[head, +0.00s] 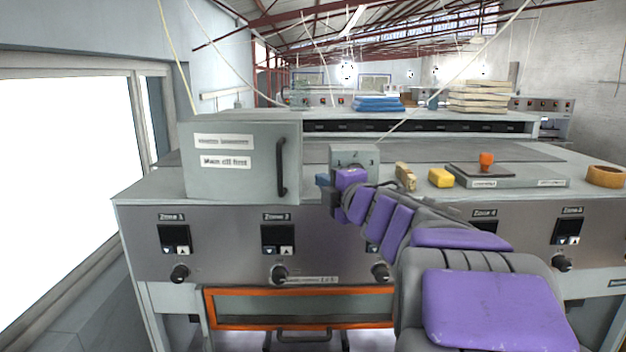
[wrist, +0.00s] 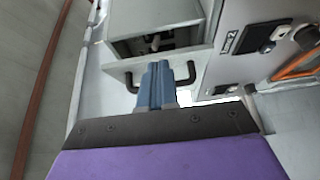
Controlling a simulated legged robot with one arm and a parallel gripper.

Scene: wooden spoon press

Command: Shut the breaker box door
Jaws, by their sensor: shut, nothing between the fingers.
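The grey breaker box (head: 243,115) stands on the left of the machine top. Its door (head: 225,180) carries two white labels and a black vertical handle (head: 282,166) near its right edge. In the wrist view the door (wrist: 116,72) stands ajar, with the box's dark interior (wrist: 165,43) and a small switch showing behind it. The handle (wrist: 190,75) also shows there, its middle hidden by my fingers. My gripper (head: 323,180) is right of the door in the head view. Its blue fingers (wrist: 156,85) are shut and empty, pointing toward the handle; contact cannot be told.
A small grey box (head: 354,155) stands just behind my gripper. Yellow blocks (head: 441,178), a grey plate with an orange knob (head: 486,160) and an orange roll (head: 605,176) lie to the right. Knobs (head: 279,273) protrude along the front panel.

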